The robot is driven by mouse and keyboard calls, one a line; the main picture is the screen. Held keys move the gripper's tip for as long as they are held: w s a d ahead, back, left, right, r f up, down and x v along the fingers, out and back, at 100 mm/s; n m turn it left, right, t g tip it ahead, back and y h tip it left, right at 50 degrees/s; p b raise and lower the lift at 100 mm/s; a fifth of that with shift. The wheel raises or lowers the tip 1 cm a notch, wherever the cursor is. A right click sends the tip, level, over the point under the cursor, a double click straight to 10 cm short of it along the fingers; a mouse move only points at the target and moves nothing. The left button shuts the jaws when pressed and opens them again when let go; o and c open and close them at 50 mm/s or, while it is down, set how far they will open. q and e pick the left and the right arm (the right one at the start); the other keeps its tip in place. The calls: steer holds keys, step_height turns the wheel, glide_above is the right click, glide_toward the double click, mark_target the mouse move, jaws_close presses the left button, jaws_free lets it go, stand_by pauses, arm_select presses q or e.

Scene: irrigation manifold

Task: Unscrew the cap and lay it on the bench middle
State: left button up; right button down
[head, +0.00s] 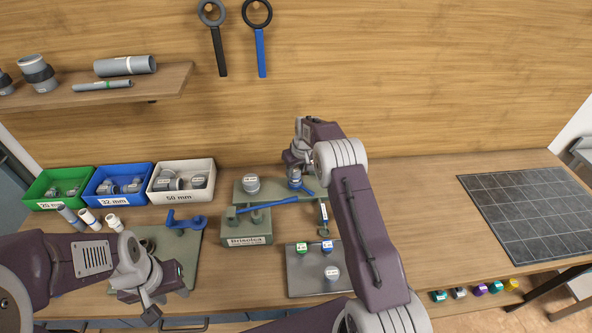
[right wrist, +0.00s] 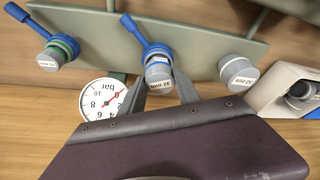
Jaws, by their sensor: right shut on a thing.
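A grey cap marked 32 mm (right wrist: 159,80) sits on the middle outlet of the manifold, below a blue valve with a lever (right wrist: 132,28). My right gripper (right wrist: 162,90) is shut on this cap in the right wrist view, one finger at each side. In the head view my right gripper (head: 297,182) is at the manifold (head: 245,225), partly hidden by its own arm. My left gripper (head: 152,314) is low at the left, over the bench's front edge and away from the cap; its finger gap is too small to judge. The wooden bench (head: 430,215) has bare surface to the right.
Another cap (right wrist: 238,72) and a green-ringed capped valve (right wrist: 55,52) flank the held cap. A pressure gauge (right wrist: 103,98) is close by. A grey tray (head: 300,285) with several fittings lies in front. Bins stand at the left; a dark grid mat (head: 520,210) lies far right.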

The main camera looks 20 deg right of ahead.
steer(key=shift+w+n+y, duration=0.2)
steer(key=shift+n+y, duration=0.1)
steer(key=shift+n, duration=0.7)
steer(key=n, duration=0.2)
steer(key=shift+r+n+y, duration=0.15)
steer(key=shift+n+y, duration=0.15)
steer(key=shift+y, duration=0.1)
steer(key=c, duration=1.2)
jaws_free()
steer(key=o, duration=0.4)
steer(key=shift+w+a, duration=0.1)
steer(key=shift+w+a+g, duration=0.1)
steer(key=shift+g, duration=0.2)
steer(key=shift+o, duration=1.2)
steer(key=shift+s, duration=0.2)
